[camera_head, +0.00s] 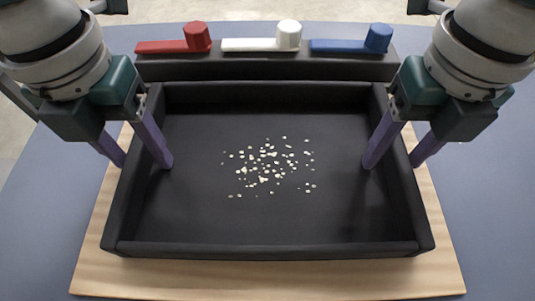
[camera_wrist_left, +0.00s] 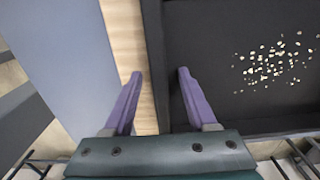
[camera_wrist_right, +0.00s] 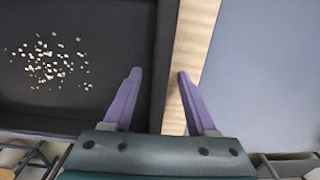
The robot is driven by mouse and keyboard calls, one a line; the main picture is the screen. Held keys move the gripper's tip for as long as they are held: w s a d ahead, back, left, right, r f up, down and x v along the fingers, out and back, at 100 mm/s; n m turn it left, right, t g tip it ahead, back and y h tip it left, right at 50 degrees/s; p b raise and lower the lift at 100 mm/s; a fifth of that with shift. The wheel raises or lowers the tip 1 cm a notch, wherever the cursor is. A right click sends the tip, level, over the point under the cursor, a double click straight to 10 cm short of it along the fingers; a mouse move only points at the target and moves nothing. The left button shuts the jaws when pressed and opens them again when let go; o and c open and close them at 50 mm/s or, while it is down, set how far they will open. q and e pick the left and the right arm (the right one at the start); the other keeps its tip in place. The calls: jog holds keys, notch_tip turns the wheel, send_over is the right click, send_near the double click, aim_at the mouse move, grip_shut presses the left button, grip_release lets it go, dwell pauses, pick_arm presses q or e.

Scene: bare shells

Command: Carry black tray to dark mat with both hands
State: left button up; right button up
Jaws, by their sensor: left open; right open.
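The black tray (camera_head: 268,250) is a wide, shallow box with raised walls, lying level on a light wooden board. Small pale pieces (camera_head: 268,168) are scattered on its floor. My left gripper (camera_head: 145,164) is open, with one finger inside the tray and one outside its left wall (camera_wrist_left: 157,65). My right gripper (camera_head: 392,164) is open in the same way across the right wall (camera_wrist_right: 163,65). A gap shows between fingers and wall in both wrist views. I cannot make out a separate dark mat.
The wooden board (camera_head: 270,277) sticks out around the tray on a blue-grey table (camera_head: 490,215). Behind the tray, a dark block (camera_head: 265,68) carries red (camera_head: 175,43), white (camera_head: 262,40) and blue (camera_head: 352,42) handle-like pieces. The table at both sides looks clear.

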pick_arm(q)
grip_shut()
pick_arm(e)
grip_shut()
pick_arm(q)
jog(key=shift+r, duration=0.1)
pick_arm(e)
jog(key=shift+r, duration=0.1)
dwell(1.0)
